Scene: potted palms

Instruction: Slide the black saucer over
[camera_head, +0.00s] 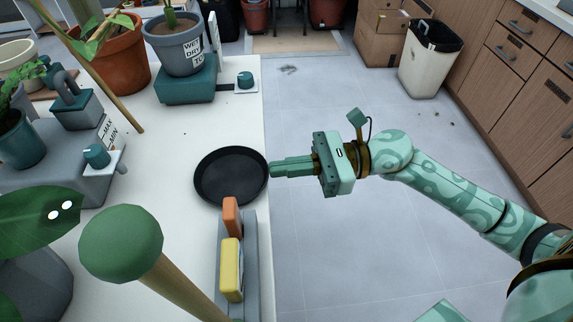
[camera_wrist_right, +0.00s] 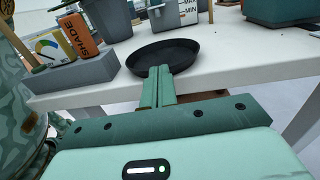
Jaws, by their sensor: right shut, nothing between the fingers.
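The black saucer (camera_head: 231,175) lies flat on the white table (camera_head: 190,120) at its right edge. It also shows in the right wrist view (camera_wrist_right: 168,55), just beyond my fingertips. My right gripper (camera_head: 274,169) comes in from the right with its fingers shut and empty. Its fingertips are at the saucer's right rim; whether they touch it I cannot tell for sure. In the right wrist view the shut fingers (camera_wrist_right: 158,72) point at the saucer's near rim. My left gripper is not in view.
A grey holder (camera_head: 250,260) with an orange block (camera_head: 230,217) and a yellow block (camera_head: 231,268) stands just in front of the saucer. A grey pot (camera_head: 173,45) on a green base stands behind.

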